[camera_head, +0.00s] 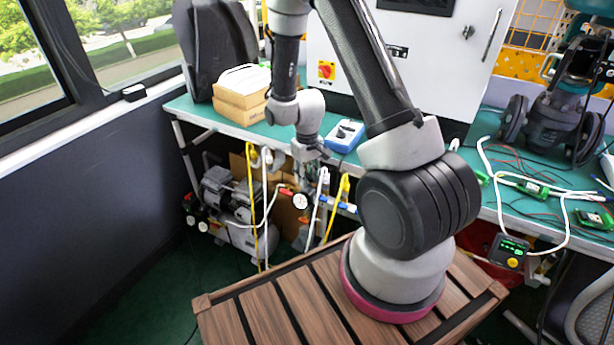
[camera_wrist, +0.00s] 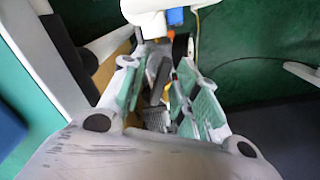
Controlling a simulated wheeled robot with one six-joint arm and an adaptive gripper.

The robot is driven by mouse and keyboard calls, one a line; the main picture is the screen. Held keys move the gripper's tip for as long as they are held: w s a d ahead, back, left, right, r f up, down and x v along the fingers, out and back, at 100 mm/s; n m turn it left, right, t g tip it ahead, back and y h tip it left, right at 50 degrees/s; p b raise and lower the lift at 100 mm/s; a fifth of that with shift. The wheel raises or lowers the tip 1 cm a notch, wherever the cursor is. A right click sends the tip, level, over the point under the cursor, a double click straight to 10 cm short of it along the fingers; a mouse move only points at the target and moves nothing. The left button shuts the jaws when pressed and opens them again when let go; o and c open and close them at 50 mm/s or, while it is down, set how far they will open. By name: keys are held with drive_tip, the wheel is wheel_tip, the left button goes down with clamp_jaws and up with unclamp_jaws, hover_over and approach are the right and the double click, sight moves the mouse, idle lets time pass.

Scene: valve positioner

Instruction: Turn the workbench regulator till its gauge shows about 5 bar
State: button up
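The regulator's round gauge (camera_head: 300,201) has a white face and dark rim and hangs below the front edge of the workbench in the head view. Its needle is too small to read. My gripper (camera_head: 311,152) is at the bench's front edge, just above the gauge, and hides most of the regulator. In the wrist view my gripper (camera_wrist: 157,88) has its two green-padded fingers apart. A dark grey part, perhaps the regulator knob (camera_wrist: 160,72), shows between them. I cannot tell whether either pad touches it. White, blue and orange fittings (camera_wrist: 174,17) lie just beyond the fingertips.
The green-topped workbench (camera_head: 220,120) carries cardboard boxes (camera_head: 240,97) and a blue-and-white device (camera_head: 345,135). A compressor (camera_head: 225,203) stands below. Yellow and white hoses (camera_head: 252,205) hang beside the gauge. A wall with a window is at left.

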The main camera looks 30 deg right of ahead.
clamp_jaws()
drive_tip(key=shift+m, duration=0.6)
unclamp_jaws()
drive_tip(key=shift+r, duration=0.1)
